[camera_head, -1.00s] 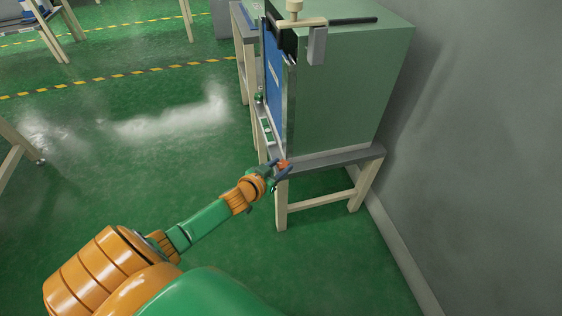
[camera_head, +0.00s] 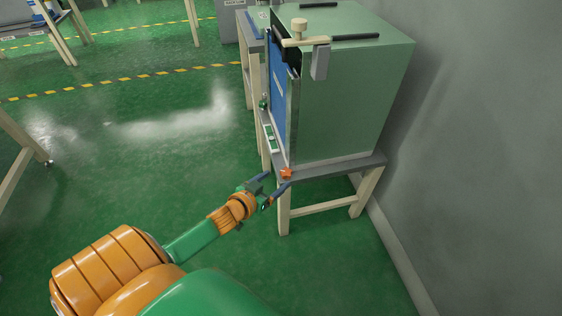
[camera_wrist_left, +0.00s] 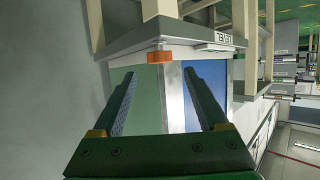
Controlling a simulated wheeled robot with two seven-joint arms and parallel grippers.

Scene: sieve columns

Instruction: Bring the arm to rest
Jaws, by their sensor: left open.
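My left gripper (camera_head: 275,181) is open, its two dark fingers apart. It is just left of and below the front corner of a grey-topped stand (camera_head: 325,168). A small orange piece (camera_head: 286,173) sits at that corner, apart from the fingers. In the left wrist view the open fingers of my left gripper (camera_wrist_left: 160,76) have nothing between them that they hold. The orange piece (camera_wrist_left: 159,57) shows beyond the fingertips there, against the stand's edge (camera_wrist_left: 180,38). My right gripper is not in view.
A green cabinet (camera_head: 345,95) with a blue front (camera_head: 278,95) stands on the stand. A tan and black fixture with a grey block (camera_head: 319,62) is at its top. A grey wall (camera_head: 480,130) is to the right. The green floor (camera_head: 120,170) is open at the left.

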